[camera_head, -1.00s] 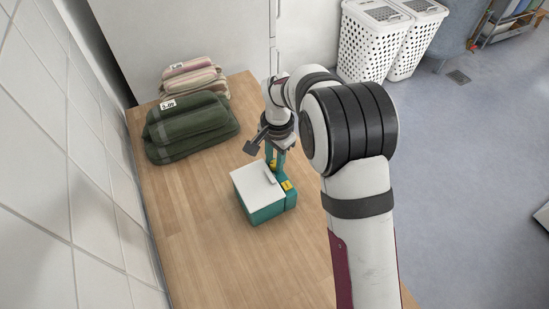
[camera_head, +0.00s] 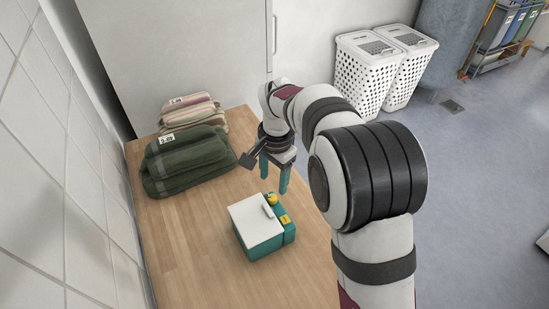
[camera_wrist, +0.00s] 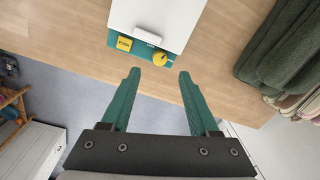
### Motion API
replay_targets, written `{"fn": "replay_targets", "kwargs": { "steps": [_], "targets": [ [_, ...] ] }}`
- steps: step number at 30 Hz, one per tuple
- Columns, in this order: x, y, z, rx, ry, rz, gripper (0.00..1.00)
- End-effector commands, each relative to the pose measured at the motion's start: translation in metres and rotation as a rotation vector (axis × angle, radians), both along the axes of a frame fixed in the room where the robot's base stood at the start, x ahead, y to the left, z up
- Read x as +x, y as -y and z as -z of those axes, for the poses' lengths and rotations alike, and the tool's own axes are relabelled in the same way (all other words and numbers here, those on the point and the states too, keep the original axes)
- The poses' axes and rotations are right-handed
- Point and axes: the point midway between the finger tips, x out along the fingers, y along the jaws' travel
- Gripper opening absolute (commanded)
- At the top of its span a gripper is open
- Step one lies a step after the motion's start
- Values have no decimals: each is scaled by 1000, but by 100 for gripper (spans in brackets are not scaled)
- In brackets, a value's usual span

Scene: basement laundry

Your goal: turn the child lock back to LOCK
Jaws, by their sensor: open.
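A teal box with a white lid (camera_head: 257,222) sits on the wooden counter. A round yellow knob (camera_head: 272,198) is at one end of its teal side strip, beside a yellow square piece (camera_head: 285,219). The wrist view shows the knob (camera_wrist: 160,58) with small white lettering by it, too small to read surely; which way the knob points I cannot tell. My gripper (camera_head: 274,184) is open and empty, with teal fingers raised just beyond the knob's end of the box. In the wrist view the knob lies ahead of the gap between the fingertips (camera_wrist: 159,75), apart from both.
White laundry baskets (camera_head: 362,75) stand on the floor beyond. The counter (camera_head: 185,255) is clear left of the box.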

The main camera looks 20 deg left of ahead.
Motion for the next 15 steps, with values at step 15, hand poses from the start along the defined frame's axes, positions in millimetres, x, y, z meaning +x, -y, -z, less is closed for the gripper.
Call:
{"fn": "replay_targets", "kwargs": {
  "steps": [15],
  "targets": [
    [-2, 4, -90, 0, 0, -1, 61]
  ]
}}
